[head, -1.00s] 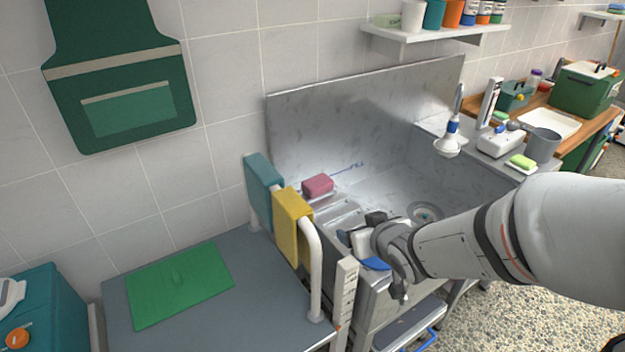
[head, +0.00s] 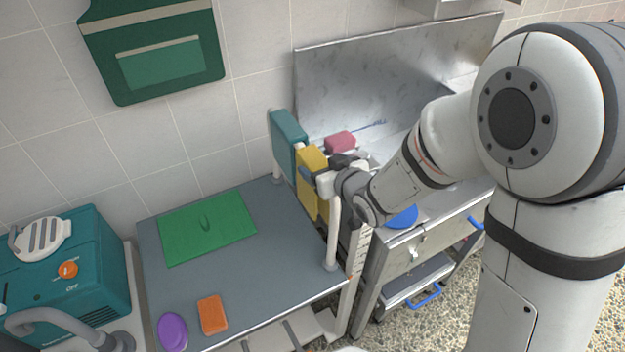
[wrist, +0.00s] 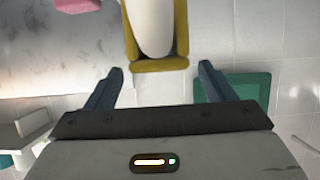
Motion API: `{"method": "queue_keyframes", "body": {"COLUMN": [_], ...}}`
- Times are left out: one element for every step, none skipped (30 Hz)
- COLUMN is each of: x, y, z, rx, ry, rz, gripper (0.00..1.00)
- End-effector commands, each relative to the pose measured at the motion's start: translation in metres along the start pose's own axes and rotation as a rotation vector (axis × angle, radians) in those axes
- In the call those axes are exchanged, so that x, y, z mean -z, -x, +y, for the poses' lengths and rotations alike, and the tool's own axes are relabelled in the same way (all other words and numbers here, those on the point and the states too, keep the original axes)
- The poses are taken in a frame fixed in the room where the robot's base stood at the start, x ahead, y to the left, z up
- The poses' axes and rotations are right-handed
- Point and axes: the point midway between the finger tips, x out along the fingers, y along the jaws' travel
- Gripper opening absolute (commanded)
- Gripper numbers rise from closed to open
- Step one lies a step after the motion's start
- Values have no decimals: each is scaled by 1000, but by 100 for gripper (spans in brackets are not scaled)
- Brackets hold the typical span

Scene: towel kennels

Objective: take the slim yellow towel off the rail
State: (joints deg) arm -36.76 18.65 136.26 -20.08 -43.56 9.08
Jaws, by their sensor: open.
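The slim yellow towel (head: 311,160) hangs folded over the white rail (head: 333,232), at the rail's near part. A teal towel (head: 289,133) hangs beside it, closer to the wall. My gripper (head: 325,168) is at the yellow towel's upper part in the head view and hides some of it. In the wrist view my gripper (wrist: 161,70) is open and empty. The towel's yellow fold (wrist: 160,65) lies around the pale rail (wrist: 153,25), between the two fingers in the picture and near the tips. I cannot tell whether they touch it.
A pink sponge (head: 340,142) lies by the steel sink (head: 380,75) behind the rail. The grey tabletop (head: 270,275) holds a green mat (head: 207,228), an orange sponge (head: 212,315) and a purple oval item (head: 172,332). A teal machine (head: 75,275) stands at left.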

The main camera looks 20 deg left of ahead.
Motion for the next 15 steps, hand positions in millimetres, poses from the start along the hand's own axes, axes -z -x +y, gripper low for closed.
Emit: {"method": "queue_keyframes", "body": {"x": [1,1,1,1,0,1,0,0,0,0,0,0,0,0,0], "y": [-6,-9,-13,-16,-18,-20,-21,-22,-23,-23,-23,-23,-23,-23,-23], "z": [0,0,0,0,0,0,0,0,0,1,1,1,1,1,1], "rx": [1,1,0,-1,-1,-1,-1,-1,-1,-2,-2,-2,-2,-2,-2], "ry": [0,1,0,0,0,0,0,0,0,0,0,0,0,0,0], "rz": [-3,-3,-2,-3,-3,-2,-1,-1,-1,-1,-1,-1,-1,-1,-1], "gripper": [76,76,76,76,76,76,76,76,76,76,76,76,76,76,76]}}
